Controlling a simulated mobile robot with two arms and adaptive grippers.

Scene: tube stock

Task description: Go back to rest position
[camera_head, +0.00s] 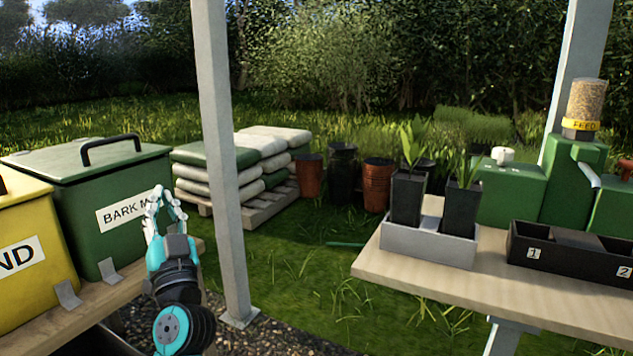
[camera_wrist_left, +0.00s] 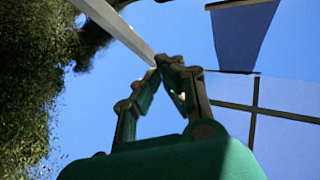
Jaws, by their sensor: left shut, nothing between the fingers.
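My left gripper (camera_head: 160,208) is in the head view at the left, raised and pointing up in front of the green bin labelled "BARK M..." (camera_head: 108,195). It is shut and empty. In the left wrist view its fingertips (camera_wrist_left: 170,62) meet against the sky, with a pale post and dark foliage beyond. My right gripper is in neither view.
A yellow bin (camera_head: 38,222) stands at the far left, on a wooden bench. A grey post (camera_head: 220,150) rises right of my left gripper. A wooden table (camera_head: 420,275) at the right bears a grey holder (camera_head: 425,240) with two potted plants, and a black tray (camera_head: 560,255).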

